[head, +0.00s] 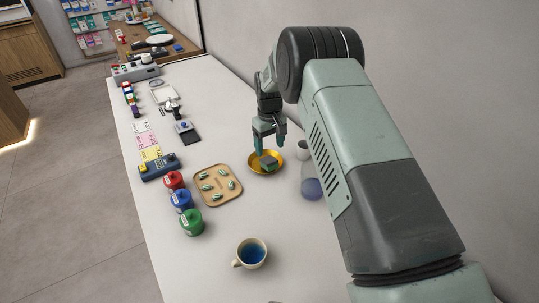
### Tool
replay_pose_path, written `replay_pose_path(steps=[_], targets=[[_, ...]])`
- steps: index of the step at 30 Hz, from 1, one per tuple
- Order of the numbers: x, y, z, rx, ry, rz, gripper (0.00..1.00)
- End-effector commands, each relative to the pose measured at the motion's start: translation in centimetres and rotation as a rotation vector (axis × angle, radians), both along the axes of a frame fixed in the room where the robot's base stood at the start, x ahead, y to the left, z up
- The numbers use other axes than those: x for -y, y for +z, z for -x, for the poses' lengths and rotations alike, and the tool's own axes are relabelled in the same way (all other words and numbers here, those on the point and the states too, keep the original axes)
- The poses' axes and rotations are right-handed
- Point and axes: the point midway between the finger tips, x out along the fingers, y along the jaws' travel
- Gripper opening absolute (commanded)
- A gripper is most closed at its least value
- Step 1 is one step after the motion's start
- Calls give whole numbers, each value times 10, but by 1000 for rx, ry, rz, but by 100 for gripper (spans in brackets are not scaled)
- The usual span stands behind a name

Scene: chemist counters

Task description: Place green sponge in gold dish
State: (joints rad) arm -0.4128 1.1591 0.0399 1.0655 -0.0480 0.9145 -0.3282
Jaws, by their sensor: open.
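A gold dish (255,168) stands on the white counter near the middle of the head view. A small green sponge (269,163) shows within the dish's outline and looks to be in it. My gripper (270,150) is directly above the dish, pointing down, with its fingers apart. The fingertips are close to the sponge. I cannot tell whether a finger touches it.
A wooden tray (232,200) with several green-and-white capsules lies left of the dish. Red (174,180), blue (181,200) and green (191,222) jars stand beside it. A flask (311,188) and a white cup (302,150) are right. A mug (251,253) stands in front.

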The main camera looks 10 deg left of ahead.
Motion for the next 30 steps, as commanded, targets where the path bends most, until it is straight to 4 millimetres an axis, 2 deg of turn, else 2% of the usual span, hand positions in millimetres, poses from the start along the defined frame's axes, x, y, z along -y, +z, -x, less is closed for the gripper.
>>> replay_pose_path(steps=[1, 3, 9, 20, 23, 26, 30], targets=[[0, 13, -1, 3, 0, -1, 73], [0, 27, -1, 3, 0, -1, 73], [0, 55, 0, 0, 0, 0, 73], [3, 72, 0, 4, -7, -1, 73], [14, 102, 1, 28, -34, -9, 73], [37, 152, 8, 63, -84, -21, 73], [78, 229, 35, 120, -175, -40, 73]])
